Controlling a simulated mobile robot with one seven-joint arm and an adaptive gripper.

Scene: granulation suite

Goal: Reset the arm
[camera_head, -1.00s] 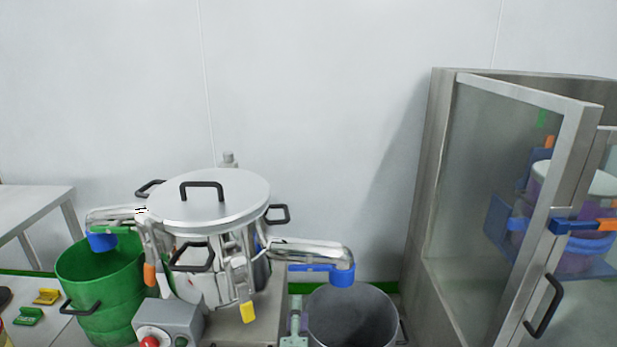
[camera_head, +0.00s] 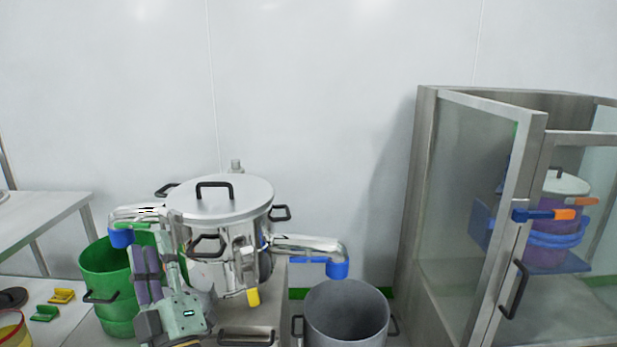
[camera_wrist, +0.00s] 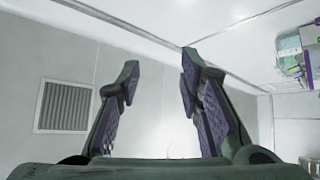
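My gripper (camera_head: 152,272) shows at the lower left of the head view, in front of the green bucket and the steel granulator. Its purple-padded fingers point upward. In the wrist view my gripper (camera_wrist: 155,95) has its two fingers spread apart with nothing between them, so it is open and empty.
The steel granulator (camera_head: 220,205) stands mid-left with its lid on. A green bucket (camera_head: 105,262) is left of it, a grey bucket (camera_head: 347,312) right. A glass-door cabinet (camera_head: 425,190) stands at right. A white table (camera_head: 50,215) is at left.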

